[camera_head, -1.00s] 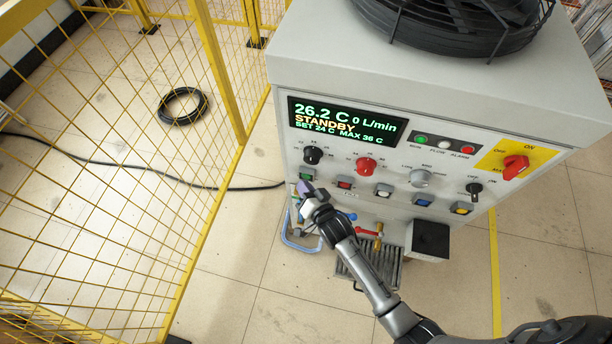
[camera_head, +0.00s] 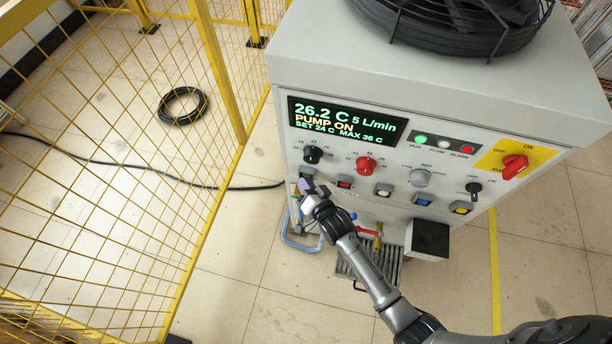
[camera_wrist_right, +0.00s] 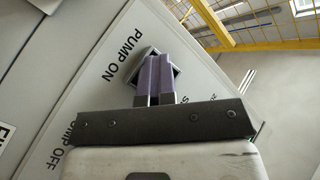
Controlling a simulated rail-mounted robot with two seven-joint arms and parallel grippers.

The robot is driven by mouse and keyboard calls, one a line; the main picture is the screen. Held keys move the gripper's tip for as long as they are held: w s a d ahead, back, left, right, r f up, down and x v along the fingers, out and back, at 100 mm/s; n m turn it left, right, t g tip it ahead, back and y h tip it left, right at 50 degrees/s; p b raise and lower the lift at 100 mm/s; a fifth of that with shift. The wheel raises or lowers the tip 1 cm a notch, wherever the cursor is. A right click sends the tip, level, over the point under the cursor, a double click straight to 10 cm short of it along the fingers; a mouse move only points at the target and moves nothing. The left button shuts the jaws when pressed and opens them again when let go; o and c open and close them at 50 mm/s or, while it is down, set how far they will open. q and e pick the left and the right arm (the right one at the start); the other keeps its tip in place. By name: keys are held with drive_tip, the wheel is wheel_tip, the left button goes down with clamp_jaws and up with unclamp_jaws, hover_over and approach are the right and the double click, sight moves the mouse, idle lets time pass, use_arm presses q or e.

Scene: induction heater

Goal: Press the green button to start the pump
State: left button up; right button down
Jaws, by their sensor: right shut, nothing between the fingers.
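The green button (camera_head: 306,173) sits at the left end of the button row on the grey cabinet front, partly covered by my right gripper. My right gripper (camera_head: 305,187) is shut and empty, its purple fingertips at the button. In the right wrist view the closed fingers (camera_wrist_right: 155,78) lie over a grey square button housing (camera_wrist_right: 143,56) beside the "PUMP ON" label, hiding the button face. Whether they still touch it cannot be told. The display (camera_head: 340,122) reads "PUMP ON", 26.2 C and 5 L/min. The green RUN lamp (camera_head: 421,140) is bright. My left gripper is out of view.
A red button (camera_head: 345,182) and several other buttons run to the right, below a black knob (camera_head: 312,154) and a red knob (camera_head: 365,165). A yellow mesh fence (camera_head: 215,85) stands on the left. A black hose coil (camera_head: 182,106) lies on the floor behind it.

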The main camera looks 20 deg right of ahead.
drive_tip(key=shift+s, duration=0.1)
idle(0.4)
drive_tip(key=shift+s+a+p, duration=0.5)
drive_tip(key=shift+p, duration=0.05)
drive_tip(key=shift+r, duration=0.1)
drive_tip(key=s+a+p, duration=0.1)
drive_tip(key=s, duration=0.1)
drive_tip(key=s+a+p, duration=0.1)
drive_tip(key=s+a, duration=0.1)
drive_tip(key=shift+a, duration=0.1)
idle(0.3)
drive_tip(key=shift+w, duration=0.1)
idle(0.4)
